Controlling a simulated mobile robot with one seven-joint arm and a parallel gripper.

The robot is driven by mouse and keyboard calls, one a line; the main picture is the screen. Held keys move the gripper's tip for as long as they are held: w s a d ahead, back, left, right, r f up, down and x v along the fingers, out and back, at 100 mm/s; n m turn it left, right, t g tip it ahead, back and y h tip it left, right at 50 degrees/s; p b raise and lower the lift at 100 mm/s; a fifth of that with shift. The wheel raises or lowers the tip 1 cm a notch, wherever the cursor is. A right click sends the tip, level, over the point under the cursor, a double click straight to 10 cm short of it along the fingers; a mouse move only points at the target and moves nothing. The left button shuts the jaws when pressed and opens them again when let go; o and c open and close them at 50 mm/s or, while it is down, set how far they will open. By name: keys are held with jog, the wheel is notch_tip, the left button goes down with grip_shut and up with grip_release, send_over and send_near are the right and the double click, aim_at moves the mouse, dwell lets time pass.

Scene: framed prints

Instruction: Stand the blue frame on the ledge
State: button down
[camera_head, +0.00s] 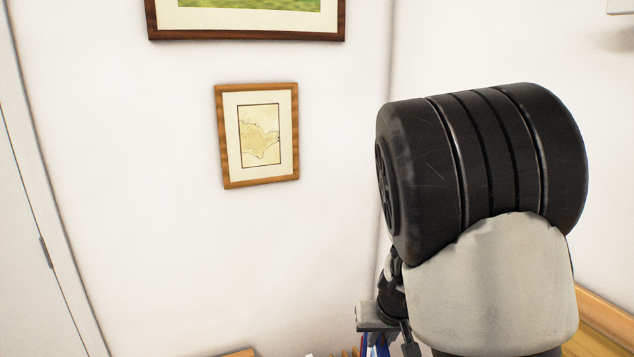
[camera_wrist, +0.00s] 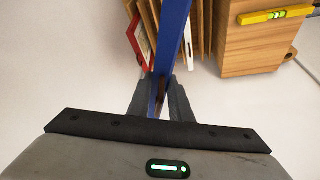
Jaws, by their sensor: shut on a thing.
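The blue frame (camera_wrist: 172,40) shows edge-on in the wrist view, running from between the fingers up to the top edge. My gripper (camera_wrist: 160,92) is shut on it, with one dark finger on each side. In the head view a small strip of the blue frame (camera_head: 376,350) shows at the bottom edge, below my wrist. My arm hides most of the gripper there. I cannot make out the ledge for certain; a pale shelf-like corner (camera_head: 621,6) shows at the top right of the head view.
A red frame (camera_wrist: 137,43) and several wooden frames or boards lean left of and behind the blue frame. A wooden box (camera_wrist: 250,48) with a yellow level (camera_wrist: 275,15) stands right. A map print (camera_head: 258,136) and a larger print (camera_head: 246,38) hang on the wall.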

jog(key=p+v, duration=0.4)
jog(key=v, duration=0.1)
jog(key=s+p+v, duration=0.1)
jog(key=p+v, duration=0.4)
jog(key=shift+s, duration=0.15)
jog(key=shift+s+r+p, duration=0.2)
jog(key=shift+s+p, duration=0.15)
jog(key=shift+f, duration=0.1)
jog(key=shift+w+a+f+n+b, duration=0.25)
jog(key=shift+a+n+b, duration=0.1)
jog(key=shift+a, duration=0.2)
jog(key=w+a+f+n+g+y+b, duration=0.1)
jog(key=a+f+n+y+b, duration=0.25)
jog(key=a, duration=0.65)
jog(key=a+f+n+g+b, duration=0.15)
jog(key=a+n+b, duration=0.25)
jog(key=a+n, duration=0.4)
jog(key=s+a+f+n+g+b, duration=0.25)
jog(key=a+n+b, duration=0.2)
jog(key=a, duration=0.45)
jog(key=s+a+f+n+g+b, duration=0.1)
jog(key=s+a+n+b, duration=0.3)
jog(key=a+n, duration=0.3)
notch_tip(320, 180, down, 9)
jog(key=a+m+b, duration=0.1)
jog(key=shift+w+a+r, duration=0.15)
jog(key=shift+a+r, duration=0.05)
jog(key=shift+y, duration=0.25)
